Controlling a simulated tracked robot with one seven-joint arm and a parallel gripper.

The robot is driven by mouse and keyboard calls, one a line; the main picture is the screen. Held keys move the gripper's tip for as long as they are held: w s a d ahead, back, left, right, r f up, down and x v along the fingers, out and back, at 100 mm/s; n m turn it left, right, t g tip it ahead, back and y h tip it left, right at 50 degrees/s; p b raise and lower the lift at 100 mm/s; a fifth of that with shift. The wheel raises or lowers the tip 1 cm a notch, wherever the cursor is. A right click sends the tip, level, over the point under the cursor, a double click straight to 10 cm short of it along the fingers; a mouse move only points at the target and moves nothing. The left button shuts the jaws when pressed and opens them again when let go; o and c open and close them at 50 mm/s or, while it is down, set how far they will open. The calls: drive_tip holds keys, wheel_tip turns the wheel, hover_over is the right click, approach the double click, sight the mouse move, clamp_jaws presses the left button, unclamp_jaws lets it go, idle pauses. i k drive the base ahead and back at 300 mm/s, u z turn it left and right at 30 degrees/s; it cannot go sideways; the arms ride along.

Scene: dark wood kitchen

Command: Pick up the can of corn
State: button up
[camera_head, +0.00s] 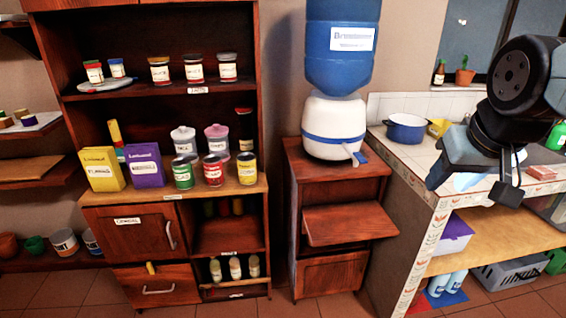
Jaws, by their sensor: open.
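Three cans stand upright in a row at the front of the cabinet's counter shelf (220,189). The yellow can (246,170) at the right end looks like the corn, though its label is too small to read. A red can (213,171) stands just left of it, and a green can (183,175) stands left of that. My gripper (506,188) hangs at the far right above the tiled counter, well apart from the cans. It is open, and I see nothing held in it.
A yellow box (101,169) and a purple box (145,165) stand left of the cans. Lidded jars (217,138) and a dark bottle (245,128) stand behind. A water dispenser (335,125) on a wooden stand lies between cabinet and counter. A blue pot (405,130) sits on the counter.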

sight(246, 162)
drive_tip(key=u, duration=0.05)
drive_tip(key=i, duration=0.15)
drive_tip(key=z, duration=2.1)
drive_tip(key=k, duration=2.1)
drive_tip(key=u, duration=1.7)
drive_tip(key=i, duration=0.45)
drive_tip(key=u, duration=0.3)
